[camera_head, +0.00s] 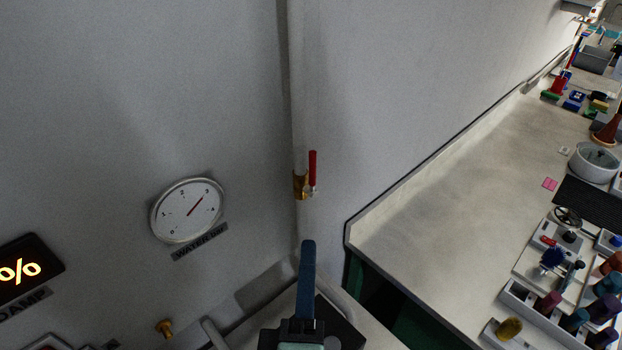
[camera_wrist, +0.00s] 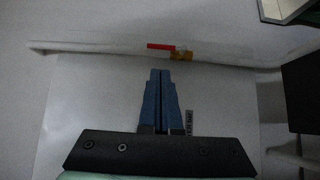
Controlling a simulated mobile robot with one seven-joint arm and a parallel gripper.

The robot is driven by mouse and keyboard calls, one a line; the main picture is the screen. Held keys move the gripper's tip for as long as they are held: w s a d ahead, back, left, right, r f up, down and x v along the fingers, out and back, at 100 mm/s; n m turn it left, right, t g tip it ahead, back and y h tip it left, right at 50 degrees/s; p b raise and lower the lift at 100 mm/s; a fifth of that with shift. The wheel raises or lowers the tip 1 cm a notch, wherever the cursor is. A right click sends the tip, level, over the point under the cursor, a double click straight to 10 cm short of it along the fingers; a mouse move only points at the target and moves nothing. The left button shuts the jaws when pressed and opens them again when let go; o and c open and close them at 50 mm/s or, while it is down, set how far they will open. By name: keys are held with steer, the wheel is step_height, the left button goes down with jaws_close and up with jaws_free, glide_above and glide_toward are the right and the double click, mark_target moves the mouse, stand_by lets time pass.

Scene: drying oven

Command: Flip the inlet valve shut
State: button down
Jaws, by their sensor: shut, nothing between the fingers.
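The inlet valve is a brass body (camera_head: 301,185) on a thin vertical pipe in the wall corner. Its red lever (camera_head: 313,168) points up, along the pipe. In the wrist view the red lever (camera_wrist: 160,46) lies along the pipe, beside the brass body (camera_wrist: 182,55). My gripper (camera_head: 308,243) is below the valve in the head view, its blue fingers pointing up. In the wrist view my gripper (camera_wrist: 160,72) has its fingers together and empty, the tips close under the lever in the picture. I cannot tell whether they touch it.
A round gauge (camera_head: 187,210) with a label is on the left wall. A lit display (camera_head: 28,268) and a brass knob (camera_head: 165,328) are at lower left. The wall around the valve is clear.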

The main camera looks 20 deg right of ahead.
mark_target(313, 169)
steer(key=p+x, duration=0.2)
steer(key=x, duration=1.1)
steer(key=shift+w+d+f, duration=0.1)
steer(key=shift+w+d, duration=0.1)
steer(key=shift+w, duration=0.25)
steer(key=shift+w+p, duration=0.1)
steer(key=shift+p, duration=0.25)
